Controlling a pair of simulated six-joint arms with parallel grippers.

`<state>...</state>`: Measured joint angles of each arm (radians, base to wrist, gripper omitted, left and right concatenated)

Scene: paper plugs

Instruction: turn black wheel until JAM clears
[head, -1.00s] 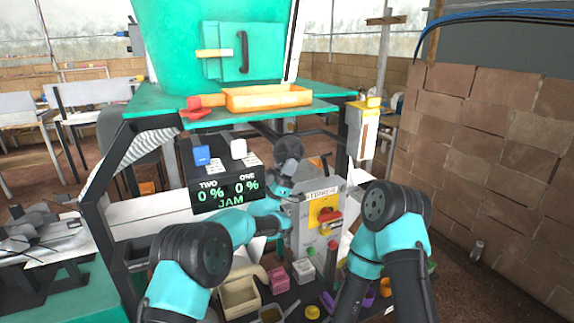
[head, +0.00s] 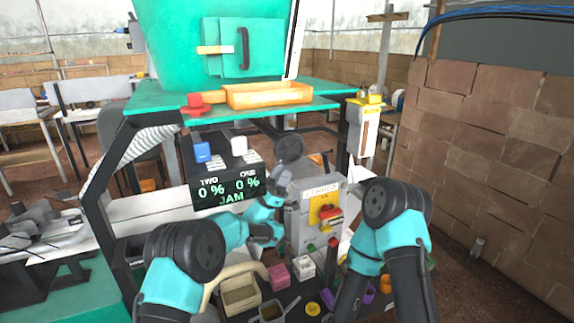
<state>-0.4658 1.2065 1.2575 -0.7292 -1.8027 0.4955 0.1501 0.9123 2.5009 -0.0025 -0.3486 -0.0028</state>
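The black wheel (head: 290,147) is a dark round disc below the green table top, right of the display. The black display (head: 227,188) reads TWO 0 %, ONE 0 % and JAM in green. My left gripper (head: 282,181) is just below the wheel, at the end of my teal and black arm. It is small and dark here, so I cannot tell whether its fingers touch the wheel or are open. My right arm is folded at the lower right, and its gripper does not show.
A grey panel (head: 319,215) with a yellow plate and red switch stands right of my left gripper. An orange tray (head: 268,94) and a red knob (head: 196,102) are on the green shelf above. Several small coloured bins (head: 279,275) sit below. A brick wall (head: 500,150) is at right.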

